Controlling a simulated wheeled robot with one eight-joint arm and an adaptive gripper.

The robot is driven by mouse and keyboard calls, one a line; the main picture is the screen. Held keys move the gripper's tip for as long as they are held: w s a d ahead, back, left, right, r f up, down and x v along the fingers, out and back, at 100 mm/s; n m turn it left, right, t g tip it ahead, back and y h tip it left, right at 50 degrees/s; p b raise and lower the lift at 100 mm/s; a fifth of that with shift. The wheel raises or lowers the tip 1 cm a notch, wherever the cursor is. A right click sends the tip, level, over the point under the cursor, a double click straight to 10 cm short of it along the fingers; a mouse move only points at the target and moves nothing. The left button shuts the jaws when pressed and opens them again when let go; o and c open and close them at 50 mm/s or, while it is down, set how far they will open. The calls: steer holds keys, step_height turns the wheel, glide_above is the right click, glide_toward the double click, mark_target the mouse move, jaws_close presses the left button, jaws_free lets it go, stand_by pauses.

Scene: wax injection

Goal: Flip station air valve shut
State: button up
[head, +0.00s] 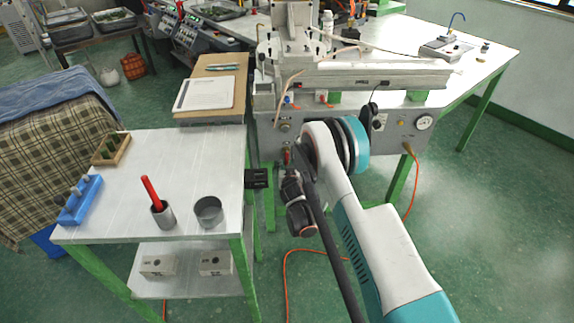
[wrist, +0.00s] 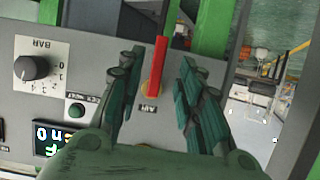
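The station air valve is a red lever (wrist: 157,65) on the grey front panel, with an upside-down AIR label under it in the wrist view. The lever runs up from a brass-coloured pivot. My gripper (wrist: 158,72) is open, with one dark green finger left of the lever and the other right of it. Gaps show between the lever and both fingers in that view. In the head view my gripper (head: 289,178) is at the panel's left part, where a small red bit of the lever (head: 287,155) shows; my arm hides much around it.
A BAR knob (wrist: 32,67) and a lit display (wrist: 60,138) sit left of the lever in the wrist view. The panel (head: 268,140) also carries a gauge (head: 424,122). A white table (head: 195,160) with a cup (head: 208,210) stands left. An orange hose (head: 287,270) lies on the floor.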

steer(key=shift+v, duration=1.45)
steer(key=s+d+r+g, duration=0.1)
steer(key=s+d+r, duration=0.15)
steer(key=r, duration=0.65)
steer(key=s+d+r+g+h, duration=0.1)
steer(key=d+r, duration=0.2)
steer(key=r, duration=0.5)
steer(key=s+d+r, duration=0.2)
steer(key=r, duration=0.7)
steer(key=s+d+r+g, duration=0.15)
steer(key=s+r, duration=0.25)
steer(key=s, duration=0.4)
steer(key=s+d+r+g, duration=0.1)
steer(key=s+d+r, duration=0.2)
steer(key=s+r, duration=0.35)
steer(key=s+d+r+g, duration=0.1)
steer(key=s+d+r, duration=0.1)
steer(key=s, duration=0.7)
steer(key=s+f+g, duration=0.1)
steer(key=s+f, duration=0.1)
steer(key=s, duration=1.5)
steer(key=shift+d+y, duration=0.3)
steer(key=shift+d, duration=0.1)
